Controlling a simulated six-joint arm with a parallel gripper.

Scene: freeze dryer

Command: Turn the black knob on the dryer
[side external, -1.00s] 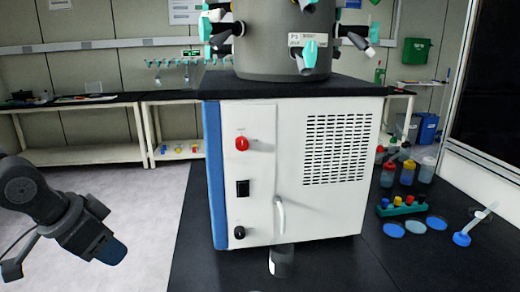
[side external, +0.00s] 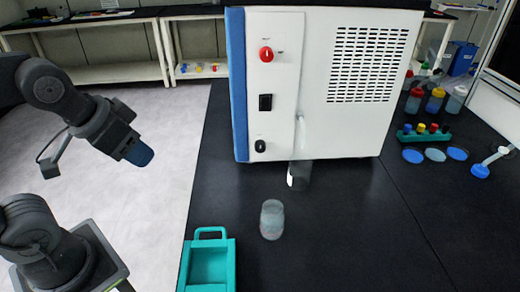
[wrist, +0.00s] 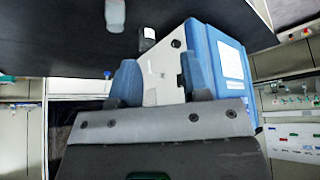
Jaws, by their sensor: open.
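The dryer (side external: 370,60) is a white box with a blue left edge, standing on the black bench. Its black knob (side external: 260,146) is low on the front panel, below a black switch (side external: 265,102) and a red knob (side external: 266,54). My gripper (side external: 140,153) is in the air to the left of the dryer, apart from the knob. In the wrist view my gripper (wrist: 160,78) is open, its blue fingers apart with nothing held. The dryer panel shows beyond them, with a small dark knob (wrist: 177,44) near its upper end.
A clear jar (side external: 272,219) and a teal tray (side external: 208,262) are on the bench in front of the dryer. A dark-lidded container (side external: 299,174) stands close to the dryer's front, by the handle (side external: 299,135). Bottles and a teal rack (side external: 422,135) are at the right.

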